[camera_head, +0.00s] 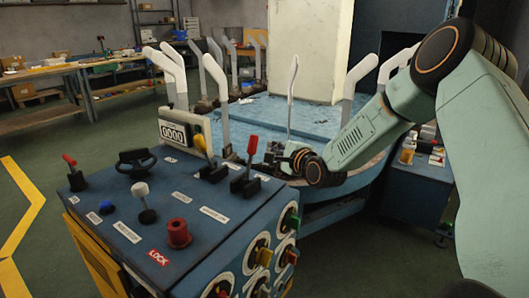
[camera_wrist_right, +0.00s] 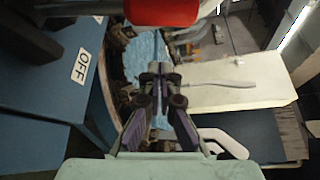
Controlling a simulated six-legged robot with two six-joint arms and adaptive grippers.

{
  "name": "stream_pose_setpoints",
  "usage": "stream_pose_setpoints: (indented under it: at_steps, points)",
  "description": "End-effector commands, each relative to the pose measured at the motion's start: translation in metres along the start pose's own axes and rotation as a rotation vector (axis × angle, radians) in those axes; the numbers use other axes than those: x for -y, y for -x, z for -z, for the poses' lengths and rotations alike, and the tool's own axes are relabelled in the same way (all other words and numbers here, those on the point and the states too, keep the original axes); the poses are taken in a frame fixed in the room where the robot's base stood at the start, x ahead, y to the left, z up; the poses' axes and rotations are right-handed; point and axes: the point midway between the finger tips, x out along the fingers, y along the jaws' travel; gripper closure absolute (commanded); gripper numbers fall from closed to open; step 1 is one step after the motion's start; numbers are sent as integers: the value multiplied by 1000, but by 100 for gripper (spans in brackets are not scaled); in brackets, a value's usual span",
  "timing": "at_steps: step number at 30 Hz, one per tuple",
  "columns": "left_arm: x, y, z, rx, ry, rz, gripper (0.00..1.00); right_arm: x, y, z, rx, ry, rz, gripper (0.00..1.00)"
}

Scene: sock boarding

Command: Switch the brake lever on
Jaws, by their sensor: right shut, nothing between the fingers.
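The blue control console (camera_head: 170,245) carries several levers, and their small labels are too small to read in the head view. A lever with a red handle (camera_head: 252,145) stands at the console's right back edge, next to a lever with a yellow handle (camera_head: 201,143). I cannot tell from the labels which one is the brake lever. My right gripper (camera_head: 273,158) is shut and empty, just right of the red-handled lever and apart from it. My left gripper is not in view.
The console also has a white-knobbed lever (camera_head: 143,200), a red knob (camera_head: 178,232) near a LOCK label, a black handwheel (camera_head: 137,160) and a counter (camera_head: 174,132). Behind is a round blue platform (camera_head: 315,118) with white upright sock forms (camera_head: 216,75).

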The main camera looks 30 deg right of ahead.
Motion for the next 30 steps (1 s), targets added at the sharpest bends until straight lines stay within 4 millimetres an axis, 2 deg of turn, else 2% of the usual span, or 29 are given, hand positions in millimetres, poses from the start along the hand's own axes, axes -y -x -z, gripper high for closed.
stream_pose_setpoints:
  at_steps: [2, 6, 12, 30]
  points:
    - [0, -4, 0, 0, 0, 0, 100, -2, -9, -2, 2, 3, 0, 100]
    - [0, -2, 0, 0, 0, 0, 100, 0, 0, -21, 3, -1, -1, 100]
    - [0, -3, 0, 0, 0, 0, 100, 0, 6, -36, 1, -1, 0, 100]
    - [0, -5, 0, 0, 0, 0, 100, 0, 8, -41, 1, 22, 12, 100]
